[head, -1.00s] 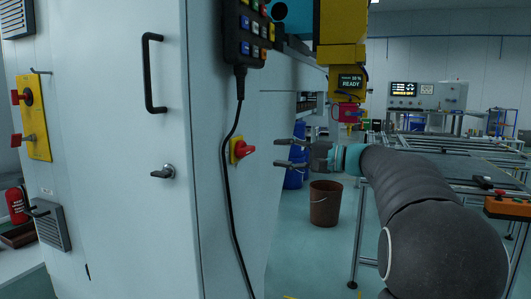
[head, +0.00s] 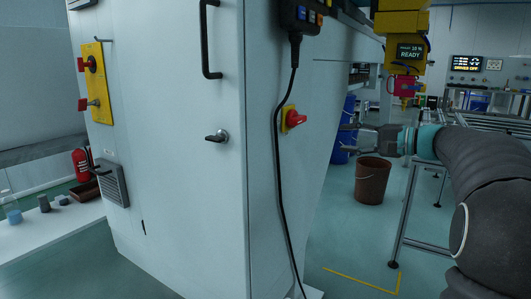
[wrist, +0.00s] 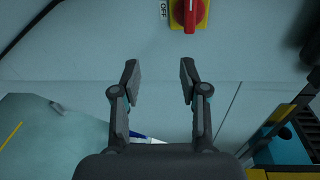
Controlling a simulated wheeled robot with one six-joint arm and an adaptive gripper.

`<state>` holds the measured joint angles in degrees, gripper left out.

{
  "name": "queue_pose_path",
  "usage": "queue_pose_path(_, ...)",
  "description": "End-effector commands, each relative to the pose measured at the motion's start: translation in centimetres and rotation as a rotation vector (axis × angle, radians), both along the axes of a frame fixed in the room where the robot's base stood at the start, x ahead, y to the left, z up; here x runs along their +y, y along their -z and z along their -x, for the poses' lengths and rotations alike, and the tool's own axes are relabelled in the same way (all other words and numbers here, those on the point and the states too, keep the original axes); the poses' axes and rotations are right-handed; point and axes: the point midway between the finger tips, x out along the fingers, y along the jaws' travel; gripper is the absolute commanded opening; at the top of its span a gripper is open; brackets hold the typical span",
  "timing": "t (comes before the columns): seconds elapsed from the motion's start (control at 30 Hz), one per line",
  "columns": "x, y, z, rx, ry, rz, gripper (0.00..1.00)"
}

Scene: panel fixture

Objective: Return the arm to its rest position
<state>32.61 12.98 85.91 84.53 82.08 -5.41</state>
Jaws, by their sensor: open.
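My gripper (head: 352,139) is open and empty at the right of the cabinet in the head view, its fingers pointing left. The dark grey arm (head: 485,170) reaches in from the right edge. A red rotary switch on a yellow plate (head: 292,119) sits on the cabinet side, left of the fingertips and apart from them. In the wrist view, the open gripper (wrist: 159,80) has its two fingers spread with nothing between them. The red switch (wrist: 188,12) shows beyond them at the top, beside an OFF label (wrist: 164,9).
The white cabinet (head: 175,180) fills the left and centre, with a black cable (head: 281,180) hanging on it. A brown bucket (head: 372,181) and blue barrels (head: 343,135) stand behind the gripper. A metal-framed table (head: 402,225) is near the arm. Floor in front is clear.

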Motion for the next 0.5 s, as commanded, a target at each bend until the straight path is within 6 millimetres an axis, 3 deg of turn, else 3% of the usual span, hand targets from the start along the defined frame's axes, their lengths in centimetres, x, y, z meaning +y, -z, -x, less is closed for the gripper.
queue_pose_path(0.1, -0.7, 6.7, 0.5, 0.159, 0.046, 0.104, 0.44)
queue_pose_path(0.2, -0.3, 11.9, 3.3, 0.293, 0.069, 0.257, 0.44)
queue_pose_path(0.3, 1.1, 15.9, 7.1, 0.391, 0.062, 0.427, 0.44)
queue_pose_path(0.5, 3.7, 21.1, 15.8, 0.479, 0.000, 0.792, 0.44)
